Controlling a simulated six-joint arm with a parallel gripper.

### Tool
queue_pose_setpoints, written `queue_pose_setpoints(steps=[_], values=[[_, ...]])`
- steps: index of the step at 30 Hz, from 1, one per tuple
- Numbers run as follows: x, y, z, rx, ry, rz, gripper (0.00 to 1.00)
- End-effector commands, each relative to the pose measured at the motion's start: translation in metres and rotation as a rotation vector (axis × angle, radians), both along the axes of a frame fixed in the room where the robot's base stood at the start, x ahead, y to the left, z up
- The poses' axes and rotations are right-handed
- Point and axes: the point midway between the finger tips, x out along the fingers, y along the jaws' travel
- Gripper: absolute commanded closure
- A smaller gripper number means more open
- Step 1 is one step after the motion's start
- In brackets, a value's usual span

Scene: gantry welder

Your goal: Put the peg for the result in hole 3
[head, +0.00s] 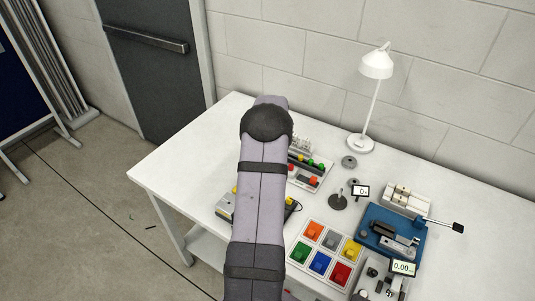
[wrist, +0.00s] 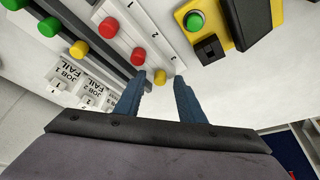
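In the wrist view a white strip (wrist: 150,28) numbered 1, 2, 3 holds a red peg (wrist: 108,27) by 1, a red peg (wrist: 138,56) by 2 and a yellow peg (wrist: 160,77) by 3. My gripper (wrist: 160,76) is open, and the yellow peg shows between its two fingertips with gaps on both sides. I cannot tell how far above it the tips are. In the head view my arm hides the gripper.
White cards (wrist: 85,85) reading JOB 1 FAIL and JOB 2 FAIL stand beside the rail. A yellow box with a green button (wrist: 196,21) is nearby. The head view shows a lamp (head: 376,65), a blue fixture (head: 375,235) and a tray of coloured blocks (head: 325,254).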

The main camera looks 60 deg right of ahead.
Motion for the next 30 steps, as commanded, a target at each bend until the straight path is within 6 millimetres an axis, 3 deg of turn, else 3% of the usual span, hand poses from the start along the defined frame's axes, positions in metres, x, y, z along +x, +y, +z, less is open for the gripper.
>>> queue_pose_setpoints(steps=[19, 30], values=[[-0.018, 0.017, 0.059, 0.000, -0.001, -0.001, 0.64], [-0.020, 0.020, 0.066, 0.002, 0.001, -0.001, 0.64]])
